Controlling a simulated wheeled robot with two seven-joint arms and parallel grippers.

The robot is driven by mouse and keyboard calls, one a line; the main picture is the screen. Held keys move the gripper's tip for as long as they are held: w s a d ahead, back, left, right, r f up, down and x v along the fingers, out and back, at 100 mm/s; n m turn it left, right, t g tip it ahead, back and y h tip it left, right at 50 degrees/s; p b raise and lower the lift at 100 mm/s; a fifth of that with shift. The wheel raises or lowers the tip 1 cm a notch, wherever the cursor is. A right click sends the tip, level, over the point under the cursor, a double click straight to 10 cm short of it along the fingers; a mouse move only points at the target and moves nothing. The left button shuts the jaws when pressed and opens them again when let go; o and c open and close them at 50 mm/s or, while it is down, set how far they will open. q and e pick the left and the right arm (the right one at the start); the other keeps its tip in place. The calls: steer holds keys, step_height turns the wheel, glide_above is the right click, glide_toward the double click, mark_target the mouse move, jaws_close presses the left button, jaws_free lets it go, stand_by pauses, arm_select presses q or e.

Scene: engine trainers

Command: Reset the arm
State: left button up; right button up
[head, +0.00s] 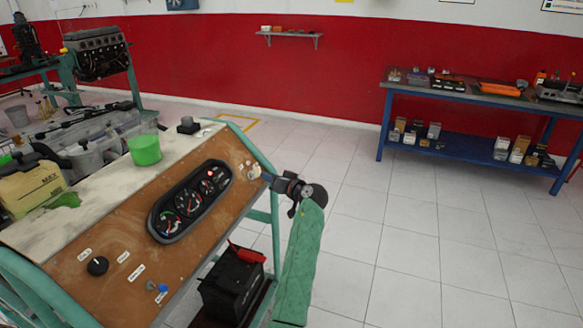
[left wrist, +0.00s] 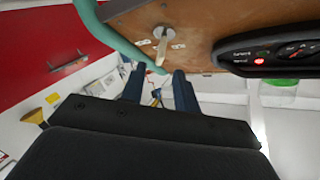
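The sloping brown instrument panel (head: 120,235) carries a black gauge cluster (head: 188,203) with a red light lit. A small metal lever (head: 254,172) sits at the panel's upper right edge. My left gripper (head: 272,179) is just right of that lever, at the panel's edge. In the left wrist view, the gripper's two dark fingers (left wrist: 158,88) are apart with nothing held between them. The lever (left wrist: 162,45) shows beyond the fingertips in that view; whether they touch it I cannot tell. My right gripper is in neither view.
A black battery (head: 233,285) with a red cap sits below the panel. A green cup (head: 145,150) stands on the pale top behind the panel. An engine on a stand (head: 97,55) is at the back left. A blue workbench (head: 455,98) stands at the right wall. The tiled floor between is clear.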

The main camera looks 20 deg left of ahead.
arm_select(q)
steer(key=s+d+m+t+h, duration=0.2)
steer(key=s+d+m+h, duration=0.3)
steer(key=d+h, duration=0.5)
steer(key=s+d+f+m+h, duration=0.2)
steer(key=s+d+f+h, duration=0.1)
steer(key=s+d, duration=0.35)
steer(key=s+d+f+m+h, duration=0.1)
steer(key=s+d+f+h, duration=0.1)
steer(key=s+d+f, duration=0.35)
steer(key=s+d+f+g, duration=0.2)
steer(key=s+f, duration=0.3)
steer(key=s, duration=0.6)
steer(key=s+d+f+m+g+h, duration=0.1)
steer(key=s+f, duration=0.4)
steer(key=s, duration=0.7)
steer(key=s+d+f+g, duration=0.2)
steer(key=s+f, duration=0.4)
steer(key=s, duration=0.6)
steer(key=shift+s+d+m+g+h, duration=0.15)
steer(key=shift+d+m+g+h, duration=0.25)
steer(key=shift+g, duration=0.3)
